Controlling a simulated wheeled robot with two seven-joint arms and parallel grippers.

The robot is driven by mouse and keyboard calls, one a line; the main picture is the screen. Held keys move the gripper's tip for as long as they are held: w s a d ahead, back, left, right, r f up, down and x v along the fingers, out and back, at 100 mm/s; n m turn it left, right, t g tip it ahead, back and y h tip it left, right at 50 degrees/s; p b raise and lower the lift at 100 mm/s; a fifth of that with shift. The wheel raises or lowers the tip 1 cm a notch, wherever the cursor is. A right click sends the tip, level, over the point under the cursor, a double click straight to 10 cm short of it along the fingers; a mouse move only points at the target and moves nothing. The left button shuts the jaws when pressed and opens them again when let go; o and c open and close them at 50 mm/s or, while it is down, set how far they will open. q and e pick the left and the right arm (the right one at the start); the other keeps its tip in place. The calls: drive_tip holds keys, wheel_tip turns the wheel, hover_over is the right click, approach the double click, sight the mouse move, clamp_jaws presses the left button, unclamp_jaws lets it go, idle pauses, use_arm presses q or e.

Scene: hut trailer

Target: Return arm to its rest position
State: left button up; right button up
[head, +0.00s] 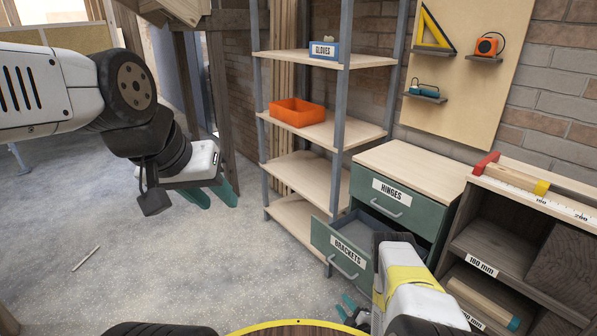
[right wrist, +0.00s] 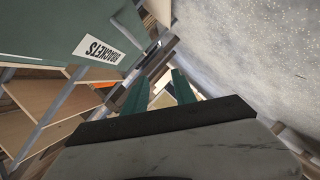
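My left gripper (head: 212,194) hangs at the left in the head view, above the floor and left of the shelf. Its two teal fingers are apart with nothing between them. My right arm comes up from the bottom of the head view, in front of the green drawer cabinet. My right gripper (head: 352,308) is low, below the BRACKETS drawer, and partly hidden by my arm. In the right wrist view its teal fingers (right wrist: 160,90) are apart and empty. The BRACKETS drawer (head: 338,254) is pulled open, and its label also shows in the right wrist view (right wrist: 98,49).
The HINGES drawer (head: 391,199) above is shut. A shelf rack (head: 302,168) holds an orange bin (head: 297,112) and a gloves box (head: 324,50). A dark cubby unit (head: 498,225) stands right. A thin rod (head: 86,258) lies on the otherwise clear left floor.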

drive_tip(key=w+d+r+m+g+h, duration=0.1)
drive_tip(key=w+d+r+m+h, duration=0.15)
drive_tip(key=w+r, duration=0.6)
drive_tip(key=w+d+r+m+h, duration=0.1)
drive_tip(key=w+d+r, duration=0.2)
drive_tip(key=w+r, duration=0.5)
wheel_tip(320, 180, up, 22)
drive_tip(key=d+m+g+h, duration=0.1)
drive_tip(key=m+g, duration=0.1)
drive_tip(key=m, duration=0.2)
drive_tip(key=s+a+r+m+g, duration=0.1)
drive_tip(key=s+a+r+m, duration=0.1)
drive_tip(key=s+r, duration=0.65)
drive_tip(key=s+a+r+m+g, duration=0.1)
drive_tip(key=s+a+r+m, duration=0.1)
drive_tip(key=s+r, duration=0.65)
drive_tip(key=s+a+r+m+g, duration=0.1)
drive_tip(key=s+r, duration=0.1)
drive_tip(key=s, duration=0.5)
drive_tip(key=s+a+r+m+g+y, duration=0.1)
drive_tip(key=s+a+r, duration=0.1)
drive_tip(key=s, duration=0.6)
drive_tip(key=s+a+r+m+g, duration=0.1)
drive_tip(key=s+r, duration=0.2)
drive_tip(key=s, duration=0.5)
drive_tip(key=shift+a+r+y, duration=0.35)
drive_tip(key=shift+a+r, duration=0.05)
